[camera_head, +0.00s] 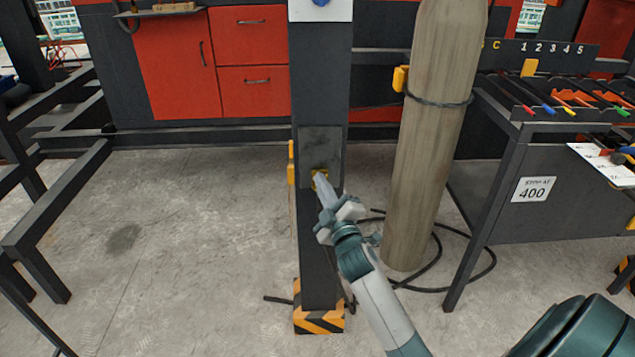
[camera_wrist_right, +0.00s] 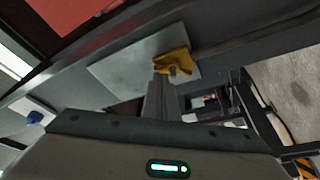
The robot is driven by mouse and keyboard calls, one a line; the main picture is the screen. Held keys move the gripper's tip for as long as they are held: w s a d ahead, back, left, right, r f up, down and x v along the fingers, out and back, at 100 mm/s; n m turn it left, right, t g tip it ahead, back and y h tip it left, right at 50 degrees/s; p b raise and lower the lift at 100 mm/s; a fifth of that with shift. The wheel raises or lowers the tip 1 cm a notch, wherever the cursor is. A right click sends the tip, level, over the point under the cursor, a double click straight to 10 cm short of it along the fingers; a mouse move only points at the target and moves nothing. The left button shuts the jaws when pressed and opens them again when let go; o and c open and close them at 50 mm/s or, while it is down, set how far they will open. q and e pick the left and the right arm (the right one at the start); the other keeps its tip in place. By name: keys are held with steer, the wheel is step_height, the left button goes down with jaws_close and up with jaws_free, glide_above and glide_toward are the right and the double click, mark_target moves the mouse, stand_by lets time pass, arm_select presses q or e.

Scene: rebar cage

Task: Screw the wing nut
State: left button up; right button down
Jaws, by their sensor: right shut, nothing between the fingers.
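A yellow wing nut (camera_head: 320,178) sits on a grey plate (camera_head: 320,148) on the dark upright post (camera_head: 320,250). In the right wrist view the wing nut (camera_wrist_right: 174,62) stands out from the pale plate (camera_wrist_right: 120,76). My right gripper (camera_head: 323,186) is shut and empty, with its fingertips right at the wing nut and partly covering it in the head view. In the right wrist view the closed fingertips (camera_wrist_right: 162,74) end just at the nut's lower edge; I cannot tell whether they touch it. My left gripper is out of view.
The post has a yellow-black striped foot (camera_head: 319,318). A grey cylinder (camera_head: 430,130) with a cable stands right of it. A dark bench (camera_head: 530,130) is at the right. Red cabinets (camera_head: 178,65) are behind. A dark frame (camera_head: 50,200) stands at left, with open floor between.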

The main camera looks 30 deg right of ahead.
stand_by(0.5)
arm_select(q)
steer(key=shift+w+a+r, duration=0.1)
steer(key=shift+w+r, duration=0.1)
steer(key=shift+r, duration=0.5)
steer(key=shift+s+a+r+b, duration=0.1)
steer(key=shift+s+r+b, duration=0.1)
steer(key=shift+b, duration=0.2)
